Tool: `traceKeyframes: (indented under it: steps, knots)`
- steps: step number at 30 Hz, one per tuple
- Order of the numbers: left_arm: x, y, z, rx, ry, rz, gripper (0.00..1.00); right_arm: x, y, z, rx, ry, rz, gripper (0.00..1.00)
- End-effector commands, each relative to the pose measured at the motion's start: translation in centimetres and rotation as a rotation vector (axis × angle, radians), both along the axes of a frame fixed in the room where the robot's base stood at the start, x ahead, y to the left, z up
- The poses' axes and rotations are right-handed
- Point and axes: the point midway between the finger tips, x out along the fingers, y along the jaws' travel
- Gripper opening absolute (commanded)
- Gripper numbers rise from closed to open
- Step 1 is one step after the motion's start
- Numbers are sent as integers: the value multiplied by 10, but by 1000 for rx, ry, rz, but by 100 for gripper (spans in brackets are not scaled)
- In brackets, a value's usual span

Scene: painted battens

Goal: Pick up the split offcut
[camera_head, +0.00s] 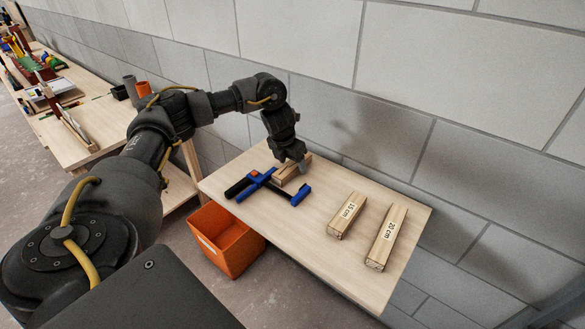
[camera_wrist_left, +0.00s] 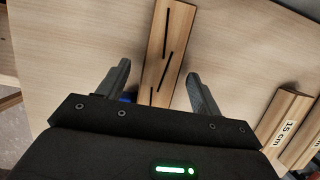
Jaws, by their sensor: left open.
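The split offcut (camera_wrist_left: 168,45) is a short wooden batten with several dark cracks along its top face. It lies on the table (camera_head: 330,262). In the head view the offcut (camera_head: 290,172) is partly hidden by my left gripper (camera_head: 291,163). In the left wrist view my left gripper (camera_wrist_left: 160,88) is open, with one finger on each side of the offcut and a gap at both sides. The near end of the offcut is hidden by the gripper body. My right gripper is not in view.
A blue and black clamp (camera_head: 268,185) lies close to the offcut. Battens marked 15 cm (camera_head: 347,215) and 20 cm (camera_head: 386,237) lie to the right. An orange bin (camera_head: 226,240) stands below the table's left edge. A block wall (camera_head: 420,90) stands behind.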

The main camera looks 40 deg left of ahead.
Motion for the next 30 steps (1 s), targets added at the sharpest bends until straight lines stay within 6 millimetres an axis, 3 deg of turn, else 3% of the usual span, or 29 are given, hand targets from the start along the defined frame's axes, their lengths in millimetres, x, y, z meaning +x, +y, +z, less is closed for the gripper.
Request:
traceKeyframes:
  steps: [1,12,23,29,30]
  knots:
    - [0,0,0,0,0,0,62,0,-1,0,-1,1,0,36]
    - [0,0,1,0,0,0,15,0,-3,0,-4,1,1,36]
    - [0,0,6,0,-2,-1,15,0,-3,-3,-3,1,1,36]
    - [1,0,30,-1,-6,-1,15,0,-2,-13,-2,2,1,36]
    - [-3,-3,42,2,-5,-5,15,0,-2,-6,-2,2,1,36]
